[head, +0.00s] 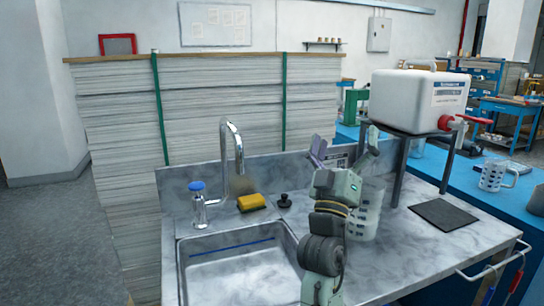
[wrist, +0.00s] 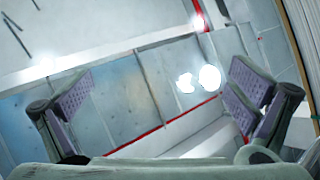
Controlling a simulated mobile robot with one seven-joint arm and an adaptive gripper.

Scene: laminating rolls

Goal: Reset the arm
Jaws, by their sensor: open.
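My gripper (head: 344,152) is raised above the right side of the sink counter, in front of the white canister's stand. Its two fingers point up and are spread apart with nothing between them. In the wrist view my gripper (wrist: 165,100) also shows open, with purple-grey pads at left and right and empty space between. Behind that gap are the ceiling, bright lamps and red lines.
A white canister (head: 412,98) with a red tap sits on a dark stand (head: 400,172), close right of my gripper. A dark mat (head: 444,215) lies right. The sink (head: 235,275), faucet (head: 221,150), yellow sponge (head: 251,202) and blue-capped bottle (head: 198,205) are left. Stacked sheets (head: 220,110) stand behind.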

